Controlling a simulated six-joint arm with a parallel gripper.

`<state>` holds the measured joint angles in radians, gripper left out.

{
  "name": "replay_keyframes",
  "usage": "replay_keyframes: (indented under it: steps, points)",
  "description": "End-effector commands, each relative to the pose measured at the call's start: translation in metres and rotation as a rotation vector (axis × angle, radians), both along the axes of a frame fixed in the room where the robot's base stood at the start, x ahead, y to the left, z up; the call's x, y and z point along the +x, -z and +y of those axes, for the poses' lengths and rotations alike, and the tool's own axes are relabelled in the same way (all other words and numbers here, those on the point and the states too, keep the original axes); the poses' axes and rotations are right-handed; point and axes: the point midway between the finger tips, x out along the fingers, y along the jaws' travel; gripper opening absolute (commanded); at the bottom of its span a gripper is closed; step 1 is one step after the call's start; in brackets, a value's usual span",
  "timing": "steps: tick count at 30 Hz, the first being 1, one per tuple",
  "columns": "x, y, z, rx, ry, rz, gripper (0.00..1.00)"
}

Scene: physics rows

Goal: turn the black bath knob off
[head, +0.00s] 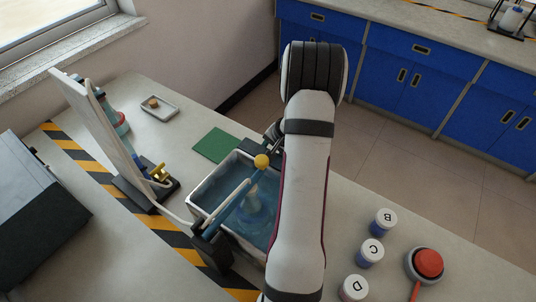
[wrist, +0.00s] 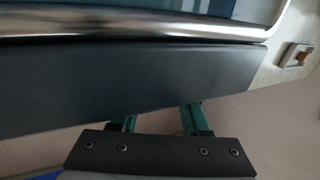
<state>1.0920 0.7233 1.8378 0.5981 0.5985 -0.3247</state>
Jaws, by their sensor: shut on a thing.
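The water bath (head: 204,190) stands on the bench with pale blue water in it. A flask (head: 254,200) hangs in it. In the wrist view the bath's metal rim (wrist: 100,32) and dark side panel (wrist: 130,85) cross the picture. My gripper (wrist: 160,119) is at the lower edge of this panel, with its two green-grey fingers set apart. The black knob itself cannot be made out; it is hidden between or behind the fingers. In the head view my arm covers most of the gripper and that side of the bath.
A retort stand's rod with a yellow knob (head: 261,161) crosses above the bath. A green mat (head: 214,145) and a small tray (head: 160,107) lie behind it. Jars B (head: 384,222), C (head: 370,252) and D (head: 353,288) and a red-topped device (head: 428,264) stand right of my arm.

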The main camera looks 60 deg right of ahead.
Motion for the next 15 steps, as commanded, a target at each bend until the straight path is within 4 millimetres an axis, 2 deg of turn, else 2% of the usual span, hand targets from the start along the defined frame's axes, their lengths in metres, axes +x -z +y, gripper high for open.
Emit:
replay_keyframes:
  steps: [3, 4, 8, 15]
  points:
    - [0.0002, 0.0002, 0.0008, 0.003, 0.000, 0.000, 0.00]
    - [0.0002, 0.0002, 0.0008, 0.003, 0.000, 0.000, 0.51]
    - [0.0002, 0.0001, 0.0005, 0.002, 0.000, 0.000, 0.75]
    - [0.0002, -0.0001, 0.0000, 0.001, 0.001, 0.001, 0.75]
